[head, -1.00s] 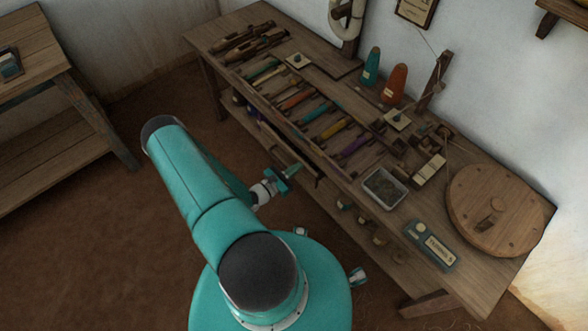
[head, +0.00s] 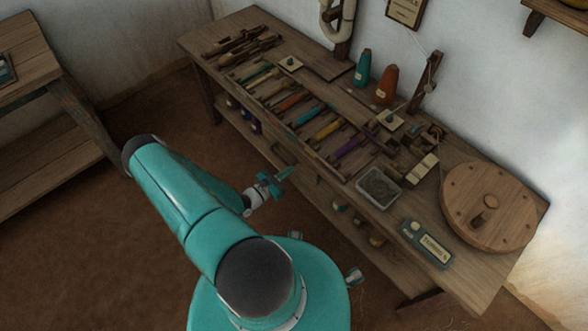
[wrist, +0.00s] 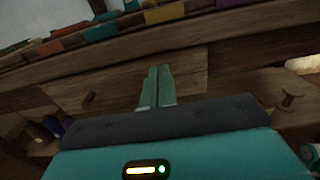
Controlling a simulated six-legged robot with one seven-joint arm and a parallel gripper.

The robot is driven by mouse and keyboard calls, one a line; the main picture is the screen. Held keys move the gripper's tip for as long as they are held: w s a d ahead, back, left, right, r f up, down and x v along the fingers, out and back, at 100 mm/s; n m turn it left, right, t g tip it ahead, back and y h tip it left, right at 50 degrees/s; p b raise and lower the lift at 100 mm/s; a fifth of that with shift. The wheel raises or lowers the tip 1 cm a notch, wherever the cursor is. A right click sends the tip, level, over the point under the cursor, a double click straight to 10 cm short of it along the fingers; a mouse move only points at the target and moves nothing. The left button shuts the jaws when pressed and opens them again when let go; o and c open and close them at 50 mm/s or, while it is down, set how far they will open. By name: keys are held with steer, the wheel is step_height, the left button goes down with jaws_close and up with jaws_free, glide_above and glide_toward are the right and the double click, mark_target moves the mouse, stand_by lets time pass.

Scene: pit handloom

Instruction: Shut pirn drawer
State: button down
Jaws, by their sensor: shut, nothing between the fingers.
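The pirn drawer is under the front edge of the workbench. Its plain wooden front (wrist: 115,92) fills the middle of the wrist view, with a small dark knob (wrist: 88,97) left of my fingers. The front looks flush or nearly flush with the bench; a small gap cannot be ruled out. My gripper (head: 284,175) is shut and empty, in front of the drawer. In the wrist view its green fingers (wrist: 158,72) are together and point at the drawer front. Whether the tips touch the wood cannot be told.
The workbench top (head: 405,195) carries several coloured pirns in a row, a metal tray (head: 378,187), two cones and a round wooden disc (head: 492,205). A lower shelf holds small spools (head: 376,240). Another wooden table (head: 40,110) stands at left. The floor between is clear.

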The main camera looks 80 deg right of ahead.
steer(key=v, duration=1)
steer(key=shift+w+a, duration=0.15)
steer(key=shift+w, duration=0.05)
steer(key=w+a+r+m+t+y, duration=0.4)
steer(key=w+a+r, duration=0.3)
steer(key=w+r, duration=0.5)
steer(key=w+a+r+m+t+y, duration=0.1)
steer(key=w+a+r+m+y, duration=0.55)
steer(key=r, duration=0.85)
steer(key=a+r+t+y, duration=0.3)
steer(key=a+r+t, duration=0.9)
steer(key=a+r, duration=1.2)
steer(key=shift+s+n, duration=0.3)
steer(key=shift+n, duration=0.15)
